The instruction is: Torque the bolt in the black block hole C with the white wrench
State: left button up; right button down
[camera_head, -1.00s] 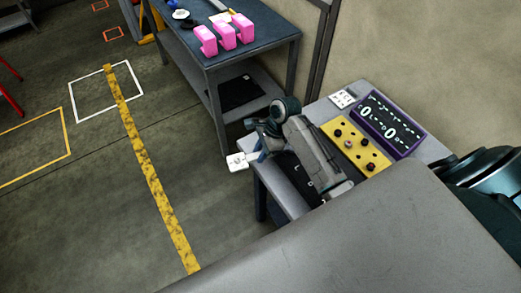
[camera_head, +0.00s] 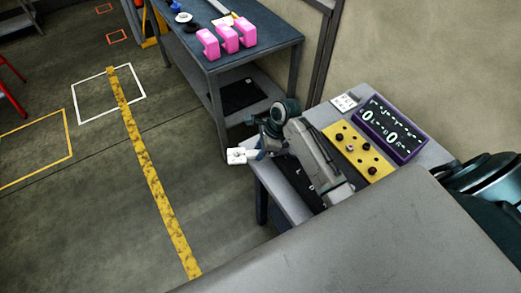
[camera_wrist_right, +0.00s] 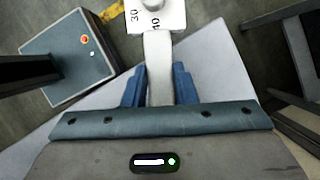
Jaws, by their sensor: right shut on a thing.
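The white wrench (camera_head: 237,156) is in my right gripper (camera_head: 259,152), off the left edge of the grey table. In the right wrist view the shut blue fingers (camera_wrist_right: 159,85) are on its pale shaft (camera_wrist_right: 159,68). Its white square head (camera_wrist_right: 156,14) shows the marks 30 and 40 and is cut off at the top. A black block (camera_head: 297,180) lies on the table under my right arm, mostly hidden; I cannot make out hole C or its bolt. My left gripper is not in view.
A yellow plate with several dark knobs (camera_head: 359,152), a purple-framed display (camera_head: 391,128) and a white socket-like panel (camera_head: 344,102) are on the grey table (camera_head: 436,153). Pink blocks (camera_head: 228,38) stand on a dark workbench (camera_head: 268,25) behind. Open floor lies left.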

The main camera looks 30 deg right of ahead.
jog(key=shift+w+d+f+m+t, duration=0.1)
jog(key=shift+w+d+m+t, duration=0.2)
jog(key=shift+w+m, duration=0.3)
jog(key=shift+w+d+m+t, duration=0.2)
jog(key=shift+w+d+m, duration=0.05)
jog(key=shift+w+m, duration=0.35)
jog(key=shift+w+d+m+t+h, duration=0.3)
jog(key=shift+w+d+m+h, duration=0.2)
jog(key=shift+w+d+m, duration=0.55)
jog(key=shift+s+a+m, duration=0.15)
jog(key=shift+a+m, duration=0.05)
jog(key=shift+m, duration=0.05)
jog(key=shift+w+d+m+t+h, duration=0.3)
jog(key=shift+w+d+m, duration=0.55)
jog(key=shift+m, duration=0.25)
jog(key=shift+s, duration=0.1)
